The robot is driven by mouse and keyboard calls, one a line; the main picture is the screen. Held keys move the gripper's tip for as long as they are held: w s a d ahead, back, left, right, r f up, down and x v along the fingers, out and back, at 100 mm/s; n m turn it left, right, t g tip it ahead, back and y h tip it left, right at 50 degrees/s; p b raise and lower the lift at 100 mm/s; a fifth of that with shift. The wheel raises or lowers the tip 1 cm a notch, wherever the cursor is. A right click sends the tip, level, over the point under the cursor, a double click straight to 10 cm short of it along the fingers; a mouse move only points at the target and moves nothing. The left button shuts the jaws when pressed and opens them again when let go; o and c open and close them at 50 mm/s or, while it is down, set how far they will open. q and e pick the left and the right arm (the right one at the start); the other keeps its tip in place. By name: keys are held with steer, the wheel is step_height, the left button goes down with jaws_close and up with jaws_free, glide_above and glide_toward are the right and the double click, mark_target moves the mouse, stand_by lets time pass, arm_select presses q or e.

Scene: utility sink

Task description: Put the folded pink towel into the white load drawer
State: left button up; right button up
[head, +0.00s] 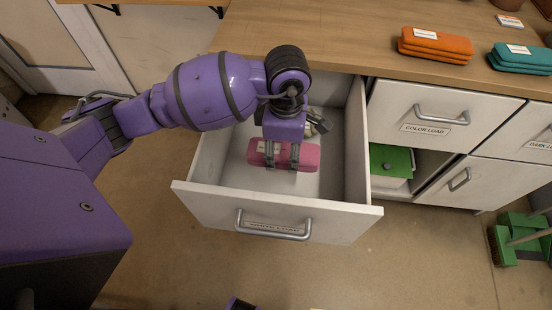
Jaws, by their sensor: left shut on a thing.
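The folded pink towel (308,157) is inside the open white load drawer (205,198), near the middle of its floor. My left gripper (282,163) points down into the drawer and is shut on the towel, with its fingers over the towel's front side. I cannot tell whether the towel touches the drawer floor. The drawer is pulled well out, and its label is partly hidden behind the handle (273,233). My right gripper is not clearly in view; only a small purple piece shows at the bottom edge.
An orange towel (436,46) and a teal towel (522,58) lie folded on the wooden counter (345,35). The color load drawer (408,102) is closed at right. A green-lidded box (391,161) sits in an open shelf below it.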

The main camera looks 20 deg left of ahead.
arm_select(q)
step_height(320, 180, down, 10)
steer(key=shift+f+b, duration=0.15)
steer(key=shift+b, duration=0.25)
steer(key=shift+f, duration=0.1)
steer(key=o, duration=1.2)
steer(key=shift+o, duration=0.2)
step_height(320, 180, up, 12)
steer(key=shift+r+p, duration=0.2)
steer(key=shift+p, duration=0.35)
